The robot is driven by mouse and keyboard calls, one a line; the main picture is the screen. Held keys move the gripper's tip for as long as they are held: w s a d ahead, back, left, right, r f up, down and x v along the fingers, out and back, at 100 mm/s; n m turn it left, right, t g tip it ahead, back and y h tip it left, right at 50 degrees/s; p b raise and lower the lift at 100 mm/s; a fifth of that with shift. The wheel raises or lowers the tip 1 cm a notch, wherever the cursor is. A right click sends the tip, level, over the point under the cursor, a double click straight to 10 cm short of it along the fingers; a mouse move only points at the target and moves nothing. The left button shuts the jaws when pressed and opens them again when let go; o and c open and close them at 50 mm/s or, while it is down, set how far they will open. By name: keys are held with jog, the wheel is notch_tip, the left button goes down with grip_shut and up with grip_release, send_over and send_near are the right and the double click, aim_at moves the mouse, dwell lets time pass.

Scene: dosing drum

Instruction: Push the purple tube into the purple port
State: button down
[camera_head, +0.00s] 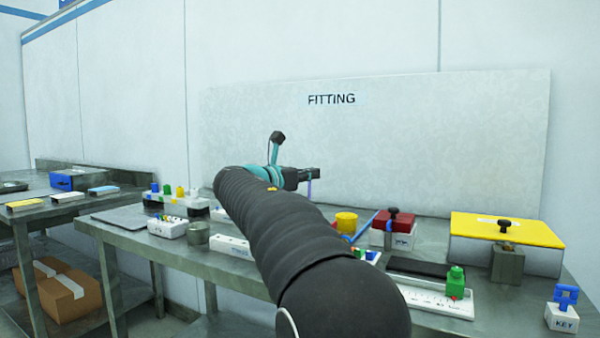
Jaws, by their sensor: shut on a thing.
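My gripper (305,175) is dark and reaches over the bench, pointing right. It is shut on the purple tube (309,188), which hangs thin and upright below the jaws. The tube's lower end drops behind my dark arm sleeve, so I cannot tell whether it touches anything. I cannot make out the purple port; my arm hides the middle of the bench. A white block with small coloured parts (369,256) shows partly beside my arm.
A FITTING panel (380,135) stands behind.

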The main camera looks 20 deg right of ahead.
aim_at(309, 196)
jog(key=shift+s+f+b, duration=0.1)
jog(key=shift+f+b, duration=1.95)
jog(key=shift+b, duration=0.25)
jog(key=shift+f, duration=0.65)
jog(key=shift+a+p, duration=0.1)
jog(key=shift+p, duration=0.3)
jog(key=shift+f, duration=0.4)
